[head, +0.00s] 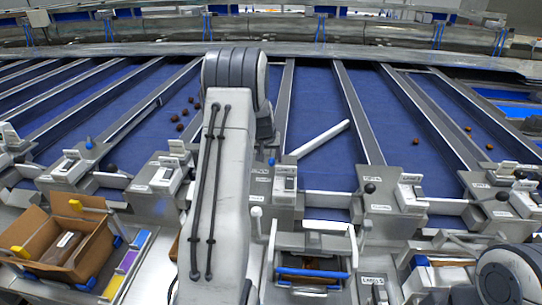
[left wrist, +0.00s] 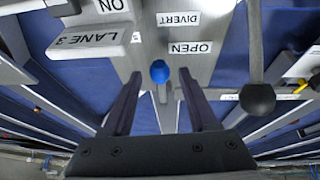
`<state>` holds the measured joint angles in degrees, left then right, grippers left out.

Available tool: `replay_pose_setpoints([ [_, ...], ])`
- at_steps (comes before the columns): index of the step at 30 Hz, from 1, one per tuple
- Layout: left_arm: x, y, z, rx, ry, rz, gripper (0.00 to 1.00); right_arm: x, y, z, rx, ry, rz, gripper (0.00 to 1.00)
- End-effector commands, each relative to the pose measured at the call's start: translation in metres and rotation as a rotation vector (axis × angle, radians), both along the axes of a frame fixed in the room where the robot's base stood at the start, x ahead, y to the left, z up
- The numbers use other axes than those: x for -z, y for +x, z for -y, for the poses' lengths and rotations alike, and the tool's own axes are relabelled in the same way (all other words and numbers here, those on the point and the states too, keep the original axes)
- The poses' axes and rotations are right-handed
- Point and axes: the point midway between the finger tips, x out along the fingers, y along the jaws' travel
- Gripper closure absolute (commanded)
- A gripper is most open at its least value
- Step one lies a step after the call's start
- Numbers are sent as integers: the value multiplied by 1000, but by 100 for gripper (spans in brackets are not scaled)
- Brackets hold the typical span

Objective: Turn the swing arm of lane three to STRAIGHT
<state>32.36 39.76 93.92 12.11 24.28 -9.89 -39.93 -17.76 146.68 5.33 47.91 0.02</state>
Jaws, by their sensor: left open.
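In the left wrist view, a blue knob (left wrist: 160,72) sits on a grey housing with DIVERT and OPEN labels, beside a plate marked LANE 3 (left wrist: 95,38). My left gripper (left wrist: 160,76) is open, with one finger on each side of the blue knob; I cannot tell whether they touch it. In the head view, the blue knob (head: 271,161) shows just right of my left arm, which hides most of the gripper. A pale swing arm (head: 320,138) lies slanted across the blue belt right of that housing. My right gripper is out of view.
A black ball knob (left wrist: 257,99) on a rod stands right of the gripper. A white switch housing (head: 285,182) stands beside the blue knob. Similar housings (head: 407,190) line the lanes. An open cardboard box (head: 88,245) is at the lower left. Dates (head: 180,127) lie on a belt.

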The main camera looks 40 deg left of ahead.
Motion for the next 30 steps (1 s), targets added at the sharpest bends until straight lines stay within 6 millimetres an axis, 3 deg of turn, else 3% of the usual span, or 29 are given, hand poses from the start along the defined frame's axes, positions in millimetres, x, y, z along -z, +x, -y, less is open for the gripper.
replay_pose_setpoints([
  [11, 7, 2, -1, 1, 1, 1, 41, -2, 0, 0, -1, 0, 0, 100],
  [15, 7, 2, -1, 1, 0, 0, 95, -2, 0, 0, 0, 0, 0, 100],
  [16, 7, 2, -1, 1, 0, 0, 100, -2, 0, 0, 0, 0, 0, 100],
  [30, 6, 2, 0, 1, 0, 0, 100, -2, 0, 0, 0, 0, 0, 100],
])
